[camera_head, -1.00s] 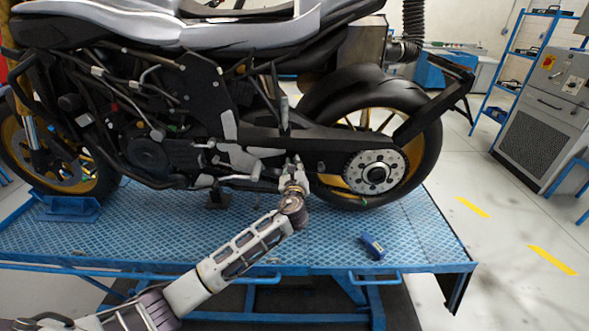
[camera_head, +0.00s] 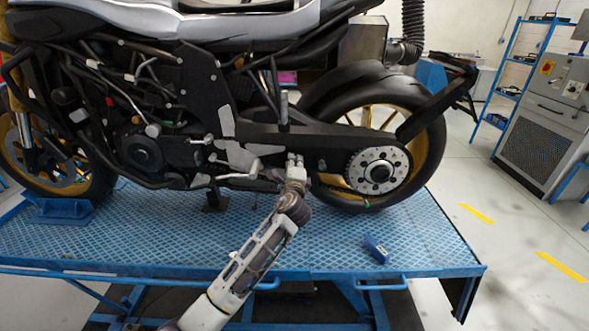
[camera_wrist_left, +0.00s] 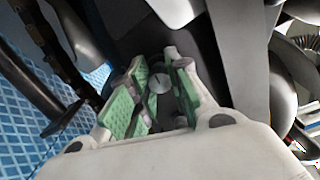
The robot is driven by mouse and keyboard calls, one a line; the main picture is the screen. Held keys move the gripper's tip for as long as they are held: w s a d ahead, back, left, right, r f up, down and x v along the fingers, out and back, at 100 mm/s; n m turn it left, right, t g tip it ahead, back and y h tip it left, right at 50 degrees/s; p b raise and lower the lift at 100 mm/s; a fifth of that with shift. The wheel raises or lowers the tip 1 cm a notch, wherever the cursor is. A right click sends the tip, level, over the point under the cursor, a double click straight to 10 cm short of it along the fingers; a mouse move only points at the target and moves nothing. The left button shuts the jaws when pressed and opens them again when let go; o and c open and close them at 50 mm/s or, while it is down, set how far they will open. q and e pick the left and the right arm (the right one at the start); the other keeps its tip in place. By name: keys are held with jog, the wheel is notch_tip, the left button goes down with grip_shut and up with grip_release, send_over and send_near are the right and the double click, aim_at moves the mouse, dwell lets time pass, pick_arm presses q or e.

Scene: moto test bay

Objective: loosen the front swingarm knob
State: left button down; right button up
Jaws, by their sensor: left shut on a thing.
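The motorcycle's black swingarm (camera_head: 325,143) runs back to the rear wheel hub. My left gripper (camera_head: 295,160) is at the lower front part of the swingarm, with its fingers pointing at the bike. In the left wrist view, my left gripper (camera_wrist_left: 155,85) has its green-padded fingers on both sides of a small grey round knob (camera_wrist_left: 158,83) with a dark line on its face. The gripper is shut on this knob. In the head view the knob is hidden by the gripper. My right gripper is in neither view.
The motorcycle stands on a blue tread-plate lift table (camera_head: 150,235). The rear wheel (camera_head: 428,150) and sprocket (camera_head: 380,171) are right of the gripper.

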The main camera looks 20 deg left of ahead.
pick_arm(q)
jog(key=n+b, duration=0.1)
jog(key=n, duration=0.2)
jog(key=shift+a, duration=0.15)
jog(key=shift+n+b, duration=0.95)
jog(key=shift+n, duration=0.45)
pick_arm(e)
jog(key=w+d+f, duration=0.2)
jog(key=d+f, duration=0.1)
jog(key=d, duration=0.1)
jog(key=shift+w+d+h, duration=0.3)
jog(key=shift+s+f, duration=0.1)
pick_arm(q)
jog(key=c, duration=1.3)
grip_release()
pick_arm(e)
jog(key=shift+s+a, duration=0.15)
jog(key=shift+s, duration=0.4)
